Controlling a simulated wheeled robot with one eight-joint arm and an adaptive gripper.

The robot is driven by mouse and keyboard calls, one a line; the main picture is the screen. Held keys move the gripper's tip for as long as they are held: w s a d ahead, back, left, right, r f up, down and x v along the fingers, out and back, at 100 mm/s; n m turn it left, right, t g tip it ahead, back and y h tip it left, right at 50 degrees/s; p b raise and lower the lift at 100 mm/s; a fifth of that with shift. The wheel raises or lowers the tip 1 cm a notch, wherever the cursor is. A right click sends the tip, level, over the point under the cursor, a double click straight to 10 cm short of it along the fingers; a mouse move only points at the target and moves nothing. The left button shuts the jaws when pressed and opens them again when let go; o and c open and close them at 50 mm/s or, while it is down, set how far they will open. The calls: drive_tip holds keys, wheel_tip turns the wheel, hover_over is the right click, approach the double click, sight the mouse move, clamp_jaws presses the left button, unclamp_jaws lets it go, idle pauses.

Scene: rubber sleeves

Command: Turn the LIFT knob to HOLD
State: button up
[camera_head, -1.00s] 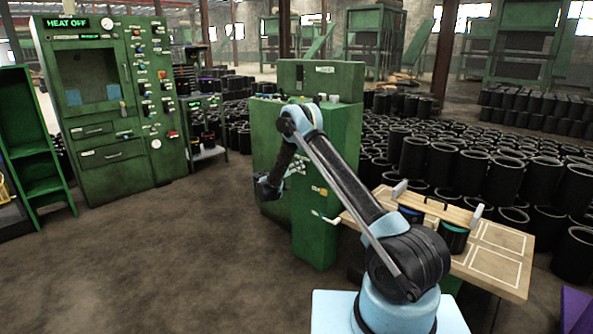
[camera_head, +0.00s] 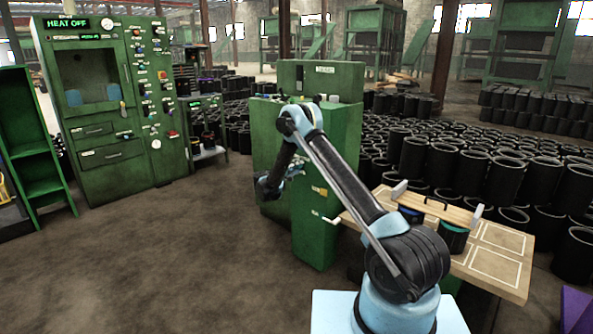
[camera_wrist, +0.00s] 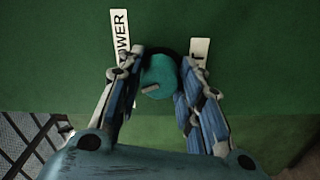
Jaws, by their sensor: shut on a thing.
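A teal round knob (camera_wrist: 161,72) with a black rim at its back shows on a green panel in the wrist view. A pale grey pointer on it points to the lower left. My gripper (camera_wrist: 159,80) is shut on this knob, one finger on each side. A white label (camera_wrist: 120,38) reading "OWER", its first letter unclear, is beside the left finger. Another white label (camera_wrist: 199,48) is mostly hidden behind the right finger. In the head view my gripper (camera_head: 270,187) is at the front of the green machine (camera_head: 330,150), and the knob is too small to make out.
A wooden table (camera_head: 497,260) with two dark cylinders and a beam is to the right. A control cabinet (camera_head: 105,165) reading "HEAT OFF" stands at the left. Many black sleeves (camera_head: 505,180) fill the floor behind. Open floor lies at the front left.

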drive_tip(key=shift+f+n, duration=0.1)
drive_tip(key=shift+n, duration=1.1)
drive_tip(key=o, duration=1.1)
drive_tip(key=v, duration=1.2)
drive_tip(key=shift+f, duration=0.1)
